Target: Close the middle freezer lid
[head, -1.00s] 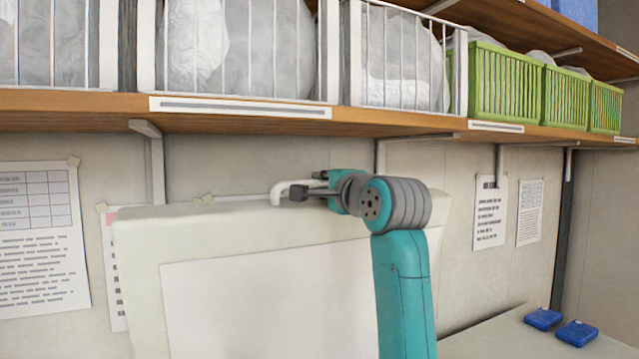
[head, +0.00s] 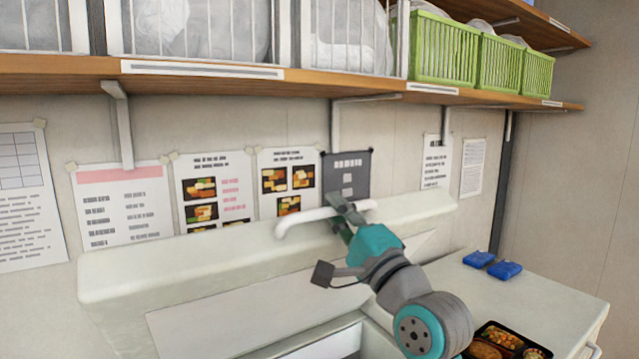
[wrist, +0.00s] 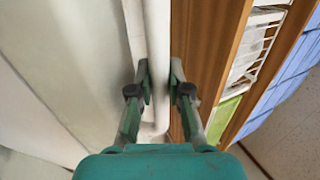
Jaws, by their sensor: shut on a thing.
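The raised freezer lid (head: 185,265) is a thick white slab in the head view, tilted partway down with its paler inner panel (head: 225,310) facing me. A white bar handle (head: 296,222) runs along its upper edge. My gripper (head: 343,208) is shut on this handle near the handle's right part. In the wrist view, the handle (wrist: 158,55) lies between the two fingers of my gripper (wrist: 160,88). Part of the freezer opening (head: 335,345) shows below the lid; my arm hides some of it.
A wooden shelf (head: 300,82) with wire baskets and green baskets (head: 440,55) hangs above. A white flat top (head: 540,300) at the right bears two blue packs (head: 505,270) and a black bento tray (head: 505,340). Papers hang on the wall behind.

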